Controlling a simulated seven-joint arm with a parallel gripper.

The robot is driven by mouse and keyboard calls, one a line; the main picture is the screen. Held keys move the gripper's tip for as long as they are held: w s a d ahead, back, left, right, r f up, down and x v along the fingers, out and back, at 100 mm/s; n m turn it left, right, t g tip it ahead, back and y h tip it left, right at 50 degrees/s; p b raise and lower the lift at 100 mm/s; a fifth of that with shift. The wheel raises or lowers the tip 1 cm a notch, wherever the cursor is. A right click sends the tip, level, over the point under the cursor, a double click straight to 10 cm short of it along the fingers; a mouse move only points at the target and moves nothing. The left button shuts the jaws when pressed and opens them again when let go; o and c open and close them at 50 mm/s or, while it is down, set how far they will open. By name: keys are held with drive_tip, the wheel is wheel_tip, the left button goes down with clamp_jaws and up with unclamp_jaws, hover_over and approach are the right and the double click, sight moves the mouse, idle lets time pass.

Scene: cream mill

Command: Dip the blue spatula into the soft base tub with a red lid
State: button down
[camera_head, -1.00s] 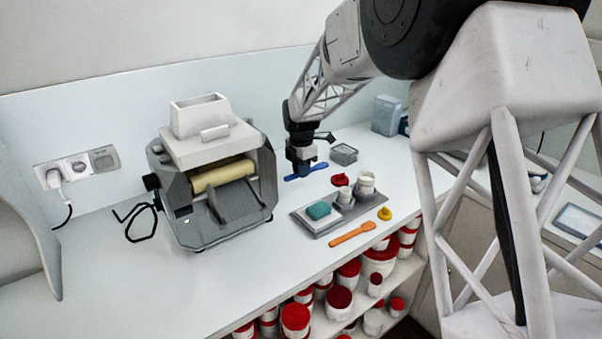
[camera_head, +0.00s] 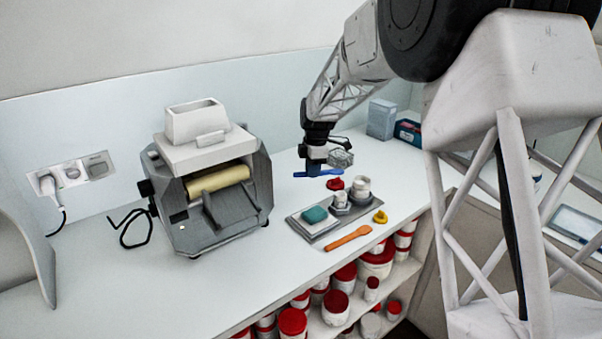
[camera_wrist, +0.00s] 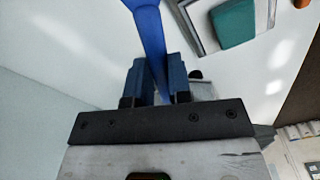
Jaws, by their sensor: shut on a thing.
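My gripper (camera_head: 313,172) is shut on the blue spatula (camera_head: 327,173), which lies roughly level above the counter behind the tray. In the wrist view, the spatula (camera_wrist: 150,38) extends up from between the fingers (camera_wrist: 158,82) and out of the top edge. Two small white tubs, a smaller one (camera_head: 340,200) and a larger one (camera_head: 361,190), stand at the right part of the grey tray. A red lid (camera_head: 335,184) appears off the tubs, just behind them. A yellow lid (camera_head: 380,217) lies right of the tray. Which tub the red lid belongs to is unclear.
The tray (camera_head: 318,232) also holds a teal block (camera_head: 314,214). An orange spatula (camera_head: 348,238) lies in front of it. Red-lidded jars (camera_head: 335,301) fill the shelf below.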

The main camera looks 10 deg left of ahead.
drive_tip(key=w+d+r+m+t+y, duration=0.1)
drive_tip(key=w+d+r+m+t, duration=0.1)
drive_tip(key=d+m, duration=0.7)
drive_tip(key=w+d+r+m+t+y, duration=0.1)
drive_tip(key=w+d+r+m+t, duration=0.1)
drive_tip(key=d+m, duration=0.6)
drive_tip(key=d+t, duration=0.1)
drive_tip(key=d, duration=0.5)
drive_tip(key=shift+w+r+m+t+y, duration=0.15)
drive_tip(key=shift+w+m+t+y, duration=0.15)
drive_tip(key=shift+m+y, duration=0.1)
drive_tip(key=shift+s+r+n+y, duration=0.1)
drive_tip(key=shift+s+n+y, duration=0.05)
drive_tip(key=shift+n+y, duration=0.15)
drive_tip(key=s+a+r+n+g+y, duration=0.1)
drive_tip(key=a+r+n+g+y, duration=0.4)
drive_tip(key=a+n+g, duration=0.5)
drive_tip(key=shift+a+r+n+g+y, duration=0.15)
drive_tip(key=shift+r+n+g+y, duration=0.55)
drive_tip(key=shift+n, duration=3)
drive_tip(key=shift+f+g, duration=0.3)
drive_tip(key=shift+f, duration=0.05)
